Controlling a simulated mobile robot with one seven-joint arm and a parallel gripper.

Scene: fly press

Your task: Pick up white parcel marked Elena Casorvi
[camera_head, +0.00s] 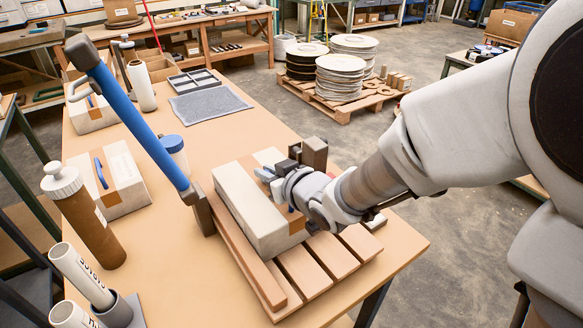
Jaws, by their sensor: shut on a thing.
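A white parcel (242,212) with a brown tape band lies on a slatted wooden board (318,268) on the workbench. No name is readable on it from here. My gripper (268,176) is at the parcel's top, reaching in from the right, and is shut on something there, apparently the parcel. My wrist hides the fingertips and part of the parcel's right side, so the exact grip is hard to see. The parcel rests flat, with no clear gap between it and the board.
A blue-handled lever (140,128) slants up just left of the parcel. Two other taped parcels (122,172) (92,112), a brown bottle (88,222) and white tubes (80,272) stand further left. A grey cloth (210,103) lies behind. The bench's front right is clear.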

